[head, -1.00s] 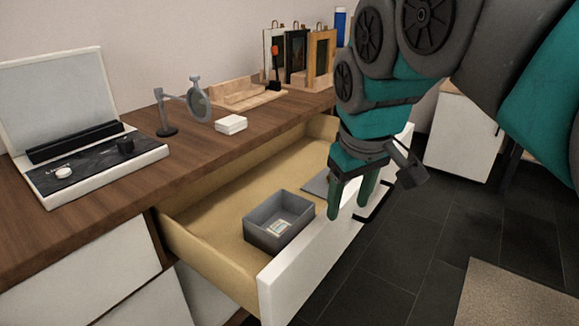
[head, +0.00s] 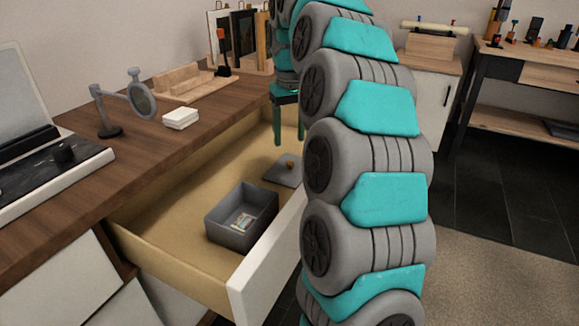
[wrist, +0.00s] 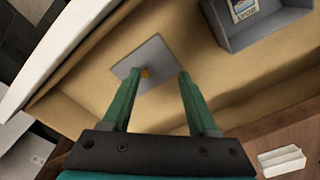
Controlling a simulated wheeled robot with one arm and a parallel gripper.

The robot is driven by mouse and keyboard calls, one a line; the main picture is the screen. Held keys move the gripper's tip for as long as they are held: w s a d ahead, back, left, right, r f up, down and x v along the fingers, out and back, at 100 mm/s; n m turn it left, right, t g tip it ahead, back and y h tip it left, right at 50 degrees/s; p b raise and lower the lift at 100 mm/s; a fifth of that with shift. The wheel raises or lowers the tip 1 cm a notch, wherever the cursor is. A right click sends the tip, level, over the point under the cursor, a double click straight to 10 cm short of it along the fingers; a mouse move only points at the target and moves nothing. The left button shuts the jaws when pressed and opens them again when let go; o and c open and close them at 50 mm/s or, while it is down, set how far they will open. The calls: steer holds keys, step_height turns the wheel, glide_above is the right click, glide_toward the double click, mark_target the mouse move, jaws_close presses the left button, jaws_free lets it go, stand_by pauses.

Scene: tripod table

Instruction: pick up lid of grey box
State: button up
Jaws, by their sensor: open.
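The lid (head: 284,171) is a flat grey square with a small orange-brown knob. It lies on the floor of the open drawer, behind the grey box. It also shows in the wrist view (wrist: 150,58), with its knob between the fingers in that picture. The open grey box (head: 241,217) stands in the drawer with a small printed item inside; part of it shows at the top right of the wrist view (wrist: 262,22). My gripper (head: 290,138) is open and empty, above the far part of the drawer; it also fills the lower wrist view (wrist: 158,84). My arm hides part of the drawer.
The drawer (head: 160,232) is pulled out below the wooden counter (head: 195,138). On the counter are a white block (head: 181,117), a magnifier stand (head: 140,100), a wooden tray (head: 177,86) and upright frames (head: 240,40). The drawer floor beside the box is clear.

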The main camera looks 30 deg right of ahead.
glide_above(290, 162)
steer(key=shift+m+g, duration=0.3)
steer(key=shift+m, duration=0.1)
step_height(290, 162, down, 4)
steer(key=shift+w+a, duration=0.1)
steer(key=shift+f+p, duration=0.3)
steer(key=shift+f, duration=3.6)
steer(key=shift+c, duration=0.4)
jaws_close()
